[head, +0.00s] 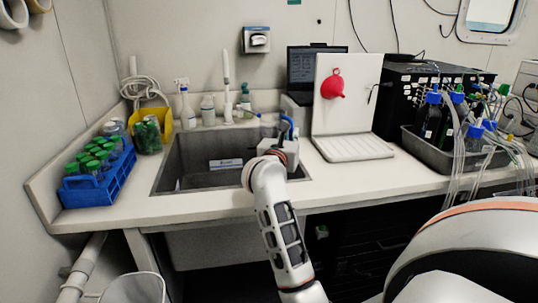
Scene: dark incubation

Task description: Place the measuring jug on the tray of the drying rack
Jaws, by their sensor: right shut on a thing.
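The drying rack (323,118) is a white upright panel on the counter, right of the sink, with a ribbed white tray (352,148) at its foot. A red funnel (333,84) hangs on the panel; the tray looks empty. My right gripper (286,138) is over the back right part of the sink, left of the tray. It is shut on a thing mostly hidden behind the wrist. A blue curved piece (287,121) shows there and looks like the handle of the measuring jug; its body cannot be made out. My left gripper is out of view.
A grey sink (165,170) is sunk into the counter. Several bottles (208,110) stand behind it. A blue rack (68,196) of green-capped jars is at left. A grey tub (425,152) with blue-capped bottles and tubing stands right of the drying rack.

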